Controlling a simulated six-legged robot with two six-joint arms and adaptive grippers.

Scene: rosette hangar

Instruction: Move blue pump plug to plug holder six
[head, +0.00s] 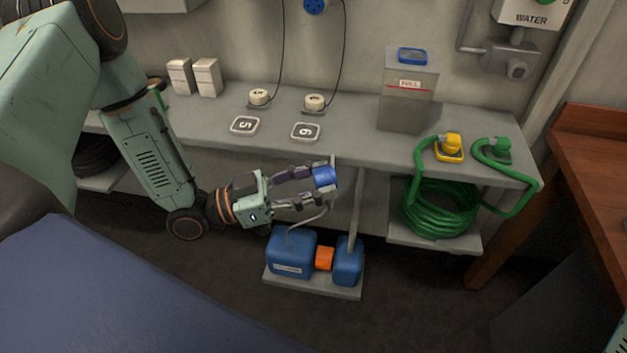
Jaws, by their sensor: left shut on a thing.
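My left gripper (318,181) reaches in from the left, in front of the grey shelf. It is shut on the blue pump plug (326,178), which sits between its fingertips. A grey cable runs down from near the gripper toward the blue pump (291,254) on the floor. The plug is in the air above the pump, lower in the picture than the shelf top. Plug holder six (314,102) is a round whitish piece at the back of the shelf, behind its "6" label plate (305,132). My right gripper is not in view.
A similar holder (258,97) stands behind the "5" plate (245,125). A grey "FULL" container (407,93), a yellow fitting (450,147) and a green hose (438,208) are to the right. Two white boxes (206,78) stand left. The shelf front (290,160) is clear.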

